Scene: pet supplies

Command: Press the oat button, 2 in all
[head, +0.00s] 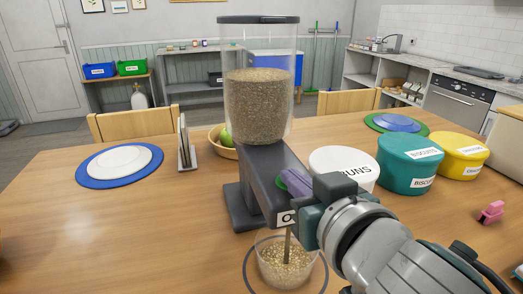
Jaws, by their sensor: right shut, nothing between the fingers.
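The dispenser (265,165) stands on the table, with a clear hopper holding brown grain and a dark grey body. Its front label shows only an "O"; the rest is hidden by my right gripper. A purple part (296,182), which looks like the button, sits on the sloping arm, partly hidden. My right gripper (308,222) is shut at the front of the dispenser, beside this part; I cannot tell whether they touch. A clear cup (270,268) holding pale flakes stands under the spout, with a thin brown stream reaching into it. My left gripper is not in view.
A white tub (338,159), a green tub (394,178) and a yellow tub (463,143) stand to the right. A pink clip-like object (491,213) lies at far right. A fruit bowl (222,150) and plate (120,161) stand left.

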